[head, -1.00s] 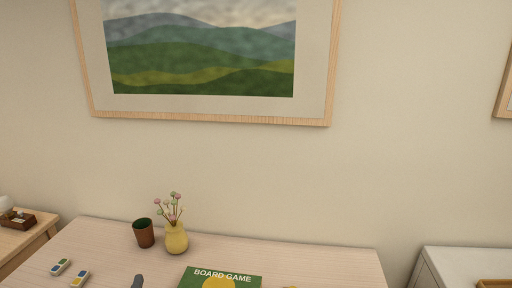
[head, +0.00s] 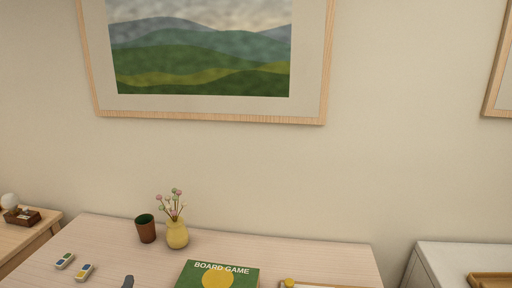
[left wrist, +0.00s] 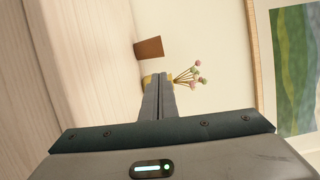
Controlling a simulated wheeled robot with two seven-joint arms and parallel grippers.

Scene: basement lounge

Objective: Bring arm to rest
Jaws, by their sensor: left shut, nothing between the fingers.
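My left gripper (head: 128,281) shows only as a small grey tip at the bottom edge of the head view, over the pale wood table (head: 300,255). In the left wrist view its two grey fingers (left wrist: 159,80) lie together with nothing between them. They point toward a yellow vase (left wrist: 147,79) with pink and green flowers, which they partly cover. No contact with the vase shows. My right gripper is in neither view.
A white cabinet (head: 445,258) stands right, a wooden side table (head: 28,236) left. A framed landscape hangs behind.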

